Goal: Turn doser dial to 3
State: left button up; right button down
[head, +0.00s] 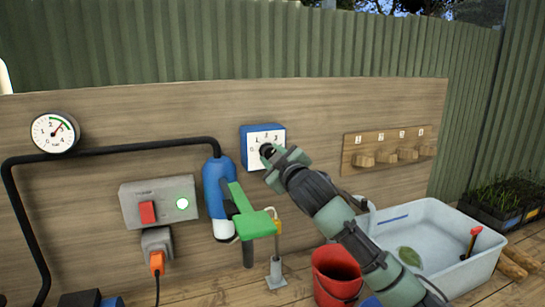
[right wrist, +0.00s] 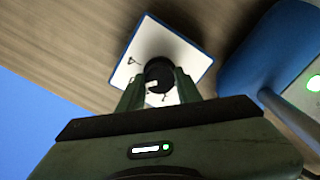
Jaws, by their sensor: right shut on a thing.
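The doser (head: 279,133) is a box with a blue edge and a white face with numbers, mounted on the wooden back panel. Its black dial (head: 267,150) is at the lower middle of the face, partly hidden by my gripper. My right gripper (head: 271,159) is at the doser and shut on the dial. In the right wrist view the two fingers of my right gripper (right wrist: 158,90) sit on either side of the round black dial (right wrist: 158,72), in front of the white doser face (right wrist: 178,48). I cannot read which number the dial points to. My left gripper does not show.
A blue and white cylinder (head: 217,185) with a green lever (head: 254,222) stands left of the doser. A switch box (head: 160,203) with a green light and a pressure gauge (head: 55,132) are further left. A red bucket (head: 335,275) and white basin (head: 440,236) are below right.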

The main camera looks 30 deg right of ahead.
dwell(0.4)
jog(key=c, duration=1)
grip_release()
jog(key=shift+o, duration=0.2)
jog(key=shift+s+a, duration=0.1)
jog(key=shift+s, duration=0.3)
jog(key=b+v, duration=0.2)
jog(key=v, duration=0.5)
jog(key=shift+f, duration=0.1)
